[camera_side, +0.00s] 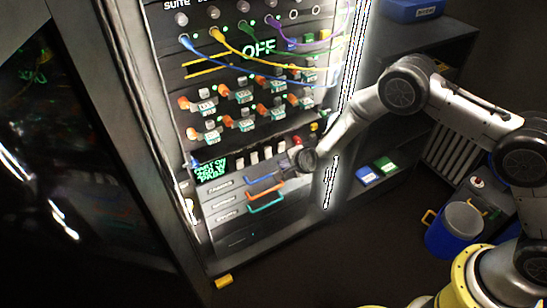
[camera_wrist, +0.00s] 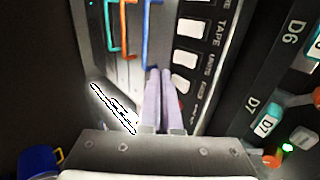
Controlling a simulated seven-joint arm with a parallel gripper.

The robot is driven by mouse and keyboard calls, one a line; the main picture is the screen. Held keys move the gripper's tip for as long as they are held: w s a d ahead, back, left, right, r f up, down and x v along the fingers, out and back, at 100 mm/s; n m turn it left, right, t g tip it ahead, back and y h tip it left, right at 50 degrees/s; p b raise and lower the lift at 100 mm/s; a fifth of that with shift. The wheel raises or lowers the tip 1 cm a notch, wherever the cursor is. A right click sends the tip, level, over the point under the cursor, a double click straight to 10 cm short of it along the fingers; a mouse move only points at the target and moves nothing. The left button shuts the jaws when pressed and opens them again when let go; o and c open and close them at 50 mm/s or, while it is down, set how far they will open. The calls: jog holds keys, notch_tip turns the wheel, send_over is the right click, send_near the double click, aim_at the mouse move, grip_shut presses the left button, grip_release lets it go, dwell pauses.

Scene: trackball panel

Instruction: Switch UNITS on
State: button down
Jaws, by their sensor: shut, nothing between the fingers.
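A row of white switches sits on the dark strip of the panel. In the wrist view, the lettering UNITS is beside one white switch (camera_wrist: 185,58), just below the one lettered TAPE (camera_wrist: 190,28). Whether the UNITS switch is on or off cannot be told. My gripper (camera_wrist: 159,72) is shut and empty, its two pale fingers side by side, with the tips just left of the switch row in the picture. Contact with the panel cannot be judged. In the side view, my gripper (camera_side: 302,158) is at the right end of the row, its fingers hard to make out.
Drawers with blue (camera_side: 260,179), orange (camera_side: 266,192) and teal (camera_side: 266,203) handles lie below the switches. A small green-lettered display (camera_side: 210,170) is left of them. Orange-capped connectors (camera_side: 207,107) and loose cables (camera_side: 262,72) are above. A blue bucket (camera_side: 447,240) stands at right.

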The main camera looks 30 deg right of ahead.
aim_at(269, 155)
jog(key=w+f, duration=0.3)
jog(key=w, duration=0.3)
jog(key=shift+w+f, duration=0.2)
jog(key=shift+w, duration=0.1)
jog(key=shift+w, duration=0.2)
jog(key=shift+r, duration=0.85)
jog(key=shift+s, duration=0.15)
